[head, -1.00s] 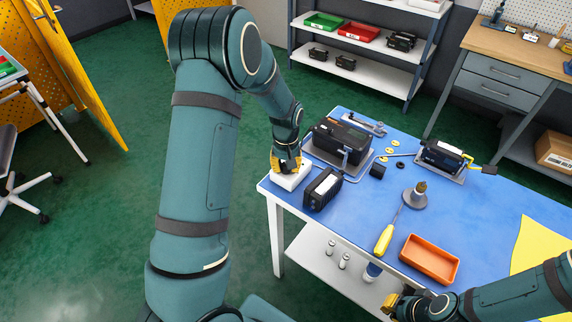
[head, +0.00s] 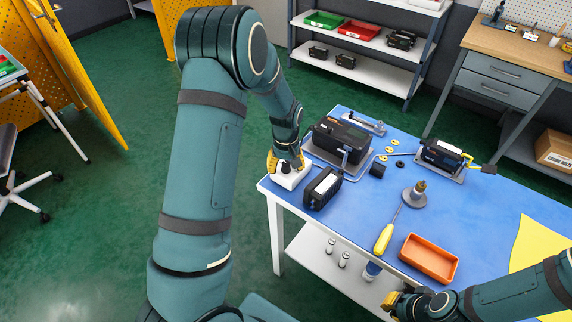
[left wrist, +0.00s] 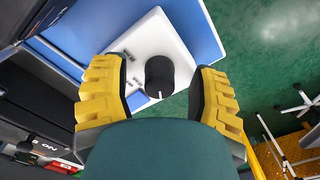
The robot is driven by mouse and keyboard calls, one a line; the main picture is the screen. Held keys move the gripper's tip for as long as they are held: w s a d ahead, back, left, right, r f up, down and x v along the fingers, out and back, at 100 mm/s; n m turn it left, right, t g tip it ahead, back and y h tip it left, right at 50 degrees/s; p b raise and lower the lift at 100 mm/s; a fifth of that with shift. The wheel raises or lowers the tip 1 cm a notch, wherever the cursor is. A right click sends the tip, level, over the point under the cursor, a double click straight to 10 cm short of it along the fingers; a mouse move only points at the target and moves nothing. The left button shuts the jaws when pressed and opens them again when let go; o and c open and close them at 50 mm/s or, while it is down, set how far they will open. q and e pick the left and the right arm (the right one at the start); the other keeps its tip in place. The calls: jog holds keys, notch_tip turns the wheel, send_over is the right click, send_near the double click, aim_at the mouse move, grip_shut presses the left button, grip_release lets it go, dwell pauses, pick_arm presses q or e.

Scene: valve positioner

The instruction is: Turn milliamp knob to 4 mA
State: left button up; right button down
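The white box (head: 290,180) of the milliamp source sits at the near left corner of the blue table. Its black round knob (left wrist: 160,75) shows in the left wrist view, with a white pointer line towards the bottom of the picture. Small dark labels on the white face are too small to read. My left gripper (head: 286,162) is over the box; in the left wrist view its yellow fingers (left wrist: 158,95) stand wide apart on either side of the knob, with gaps to it. My right gripper (head: 393,303) is low at the table's front; its fingertips are unclear.
A black device (head: 322,188) stands close right of the box. A larger black unit (head: 341,140) is behind it. A yellow-handled screwdriver (head: 384,238) and an orange tray (head: 429,258) lie further right. The blue table (head: 345,240) is clear in front of the black device.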

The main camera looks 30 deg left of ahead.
aim_at(286, 163)
pick_arm(q)
notch_tip(286, 163, up, 12)
dwell(0.7)
dwell(0.5)
